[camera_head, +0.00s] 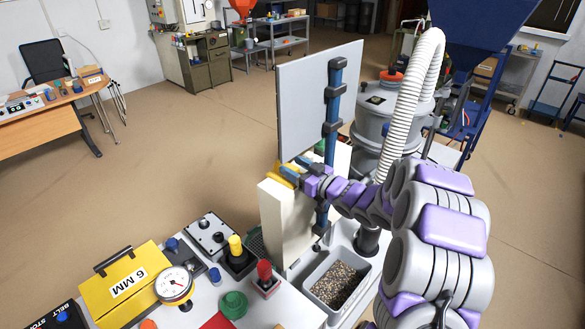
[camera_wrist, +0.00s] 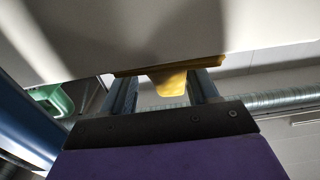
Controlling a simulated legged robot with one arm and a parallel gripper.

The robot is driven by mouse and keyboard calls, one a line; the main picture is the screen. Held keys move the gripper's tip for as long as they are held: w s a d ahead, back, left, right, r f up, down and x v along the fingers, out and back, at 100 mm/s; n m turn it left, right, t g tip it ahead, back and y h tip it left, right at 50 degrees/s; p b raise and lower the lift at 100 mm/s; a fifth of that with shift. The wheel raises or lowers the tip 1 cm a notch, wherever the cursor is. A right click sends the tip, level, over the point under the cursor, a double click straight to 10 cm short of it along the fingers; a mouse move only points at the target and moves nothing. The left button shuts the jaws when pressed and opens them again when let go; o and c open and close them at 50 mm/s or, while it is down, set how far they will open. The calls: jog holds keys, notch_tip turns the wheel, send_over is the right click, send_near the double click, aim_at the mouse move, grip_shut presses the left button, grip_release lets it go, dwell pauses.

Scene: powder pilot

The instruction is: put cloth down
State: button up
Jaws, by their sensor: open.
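The yellow cloth (camera_head: 287,174) lies at the top edge of a cream upright block (camera_head: 285,228), partly hidden by my gripper in the head view. In the wrist view the cloth (camera_wrist: 172,83) hangs as a flap between my two fingers, under a large pale surface. My gripper (camera_head: 293,168) is at the top of the block, right at the cloth. In the wrist view my gripper (camera_wrist: 163,82) has its fingers spread apart, with gaps on both sides of the hanging flap. Whether a finger touches the cloth is not clear.
A grey upright panel (camera_head: 307,100) stands behind my gripper on a blue post (camera_head: 333,100). A grey bin of granules (camera_head: 338,285) sits below. A yellow 6 MM box (camera_head: 122,288), a dial gauge (camera_head: 174,285) and colored knobs crowd the bench at left. A ribbed white hose (camera_head: 408,95) rises at right.

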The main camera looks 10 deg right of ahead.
jog(key=shift+a+r, duration=0.15)
jog(key=shift+a, duration=0.35)
jog(key=shift+s, duration=0.35)
jog(key=s+d+m+g+h, duration=0.2)
jog(key=s+d+h, duration=0.6)
jog(key=d, duration=0.3)
jog(key=s+d+r+m+g+h, duration=0.1)
jog(key=s+m+g+h, duration=0.35)
jog(key=s, duration=0.85)
jog(key=s+a+g, duration=0.3)
jog(key=s+a, duration=0.1)
jog(key=s, duration=0.6)
jog(key=s+a+g+y, duration=0.1)
jog(key=s+a+g, duration=0.2)
jog(key=s, duration=0.7)
jog(key=s+a+g+y, duration=0.1)
jog(key=s+a+g, duration=0.3)
jog(key=s, duration=0.6)
jog(key=shift+s+a+m+p, duration=0.15)
jog(key=shift+a+m+p, duration=0.25)
jog(key=shift+a, duration=0.8)
